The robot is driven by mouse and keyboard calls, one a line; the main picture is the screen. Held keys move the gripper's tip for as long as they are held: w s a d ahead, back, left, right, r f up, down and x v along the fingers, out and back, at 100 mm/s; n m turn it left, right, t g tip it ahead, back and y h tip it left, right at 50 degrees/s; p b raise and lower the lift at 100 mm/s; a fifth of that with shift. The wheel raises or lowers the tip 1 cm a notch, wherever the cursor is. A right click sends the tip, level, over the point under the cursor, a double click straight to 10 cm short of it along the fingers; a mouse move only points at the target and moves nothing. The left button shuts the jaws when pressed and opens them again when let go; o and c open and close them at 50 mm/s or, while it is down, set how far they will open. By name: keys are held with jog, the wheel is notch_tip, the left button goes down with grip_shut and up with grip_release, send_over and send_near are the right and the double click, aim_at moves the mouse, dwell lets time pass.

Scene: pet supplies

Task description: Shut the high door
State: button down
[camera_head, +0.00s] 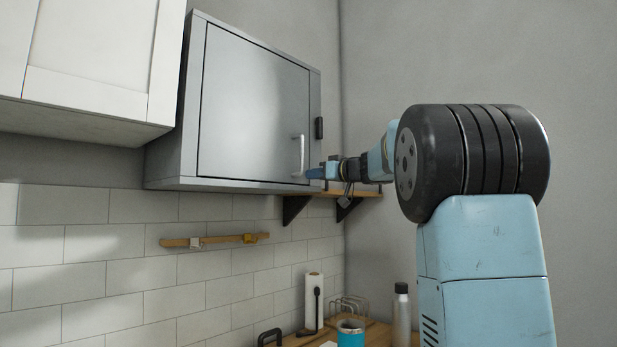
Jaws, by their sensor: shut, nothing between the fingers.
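The high door (252,105) is the grey metal front of a wall cabinet (190,95). It looks flush with its frame, with a thin dark line around its edge; I cannot tell whether a small gap is left. A pale upright handle (298,156) sits at the door's lower right. My gripper (313,173) is at the lower right corner of the door, just right of the handle's lower end. Its fingers are shut and hold nothing. Whether they touch the door or the handle cannot be seen.
A white cabinet (92,55) hangs left of the grey one. A wooden shelf (365,193) on black brackets is behind and below my gripper. A paper roll (314,300), teal cup (350,333) and bottle (402,315) stand on the counter below. The right wall is bare.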

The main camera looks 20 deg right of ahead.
jog(key=v, duration=1)
jog(key=s+a+f+m+g+h, duration=0.1)
jog(key=s+a+f+m+g, duration=0.15)
jog(key=s+a+f, duration=0.55)
jog(key=s+a+f+m+g+h, duration=0.1)
jog(key=s+a+f+g, duration=0.35)
jog(key=s+f, duration=0.4)
jog(key=s+f+m+g+h, duration=0.1)
jog(key=s+f+h, duration=0.2)
jog(key=s+f, duration=0.5)
jog(key=s+a+f+m+g+h, duration=0.1)
jog(key=s+f+g+h, duration=0.1)
jog(key=s+f, duration=0.6)
notch_tip(320, 180, down, 5)
jog(key=shift+s+a+r+h, duration=0.1)
jog(key=shift+s+a+h, duration=0.2)
jog(key=shift+h, duration=0.6)
jog(key=c, duration=1.8)
grip_release()
jog(key=shift+w+a, duration=0.1)
jog(key=shift+w, duration=0.05)
